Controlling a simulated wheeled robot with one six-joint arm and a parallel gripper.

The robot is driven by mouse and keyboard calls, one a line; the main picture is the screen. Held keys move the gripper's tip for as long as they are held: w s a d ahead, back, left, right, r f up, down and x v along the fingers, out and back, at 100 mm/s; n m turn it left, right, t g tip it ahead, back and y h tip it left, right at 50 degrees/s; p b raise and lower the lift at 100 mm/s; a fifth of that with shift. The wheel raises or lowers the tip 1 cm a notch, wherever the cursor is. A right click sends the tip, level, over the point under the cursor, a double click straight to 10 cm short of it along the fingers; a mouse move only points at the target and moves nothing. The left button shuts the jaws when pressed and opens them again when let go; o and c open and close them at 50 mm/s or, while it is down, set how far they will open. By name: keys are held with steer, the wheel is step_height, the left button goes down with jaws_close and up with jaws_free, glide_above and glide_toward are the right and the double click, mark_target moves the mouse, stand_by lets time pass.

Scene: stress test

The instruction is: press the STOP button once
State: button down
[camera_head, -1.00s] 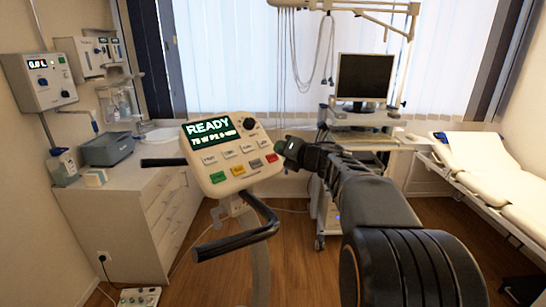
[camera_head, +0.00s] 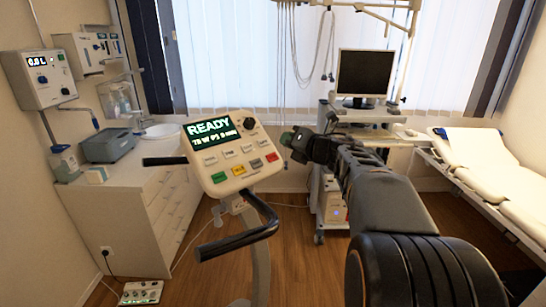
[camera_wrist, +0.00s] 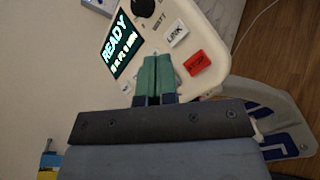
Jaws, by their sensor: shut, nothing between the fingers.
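The white console (camera_head: 203,165) of an exercise device stands in the middle of the head view, its display reading READY. The red STOP button (camera_head: 272,157) is at the right end of its lower button row. It also shows in the wrist view (camera_wrist: 197,63), right of the fingers. My gripper (camera_head: 288,138) is just beyond the console's right edge, up and right of the red button in the head view. In the wrist view its green fingers (camera_wrist: 157,60) are shut together, empty, and cover some console buttons. I see no contact with the red button; the exact gap is unclear.
Black handlebars (camera_head: 240,240) stick out below. A monitor cart (camera_head: 365,75) and a bed (camera_head: 490,170) stand behind to the right.

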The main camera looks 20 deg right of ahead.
steer(key=s+d+r+p, duration=0.1)
steer(key=s+r+p, duration=0.2)
steer(key=r, duration=0.2)
steer(key=shift+s, duration=0.4)
steer(key=shift+d, duration=0.1)
stand_by(0.5)
steer(key=d+f+m+h, duration=0.2)
steer(key=d+m+h, duration=0.65)
steer(key=m, duration=0.35)
steer(key=s+d+f+m+g+h, duration=0.2)
steer(key=s+f+m+g+h, duration=0.3)
steer(key=m, duration=0.6)
steer(key=s+a+f+m+g+y, duration=0.45)
steer(key=s+a+f+m, duration=0.45)
steer(key=f, duration=0.3)
steer(key=s+a+f+y, duration=0.1)
steer(key=s+a, duration=0.1)
steer(key=a, duration=0.5)
steer(key=s+a+f+g+y+b, duration=0.1)
steer(key=s+a+f+y, duration=0.1)
steer(key=a, duration=0.6)
steer(key=shift+s+f+n+y, duration=0.3)
steer(key=shift+s+n, duration=0.1)
steer(key=shift+s, duration=0.35)
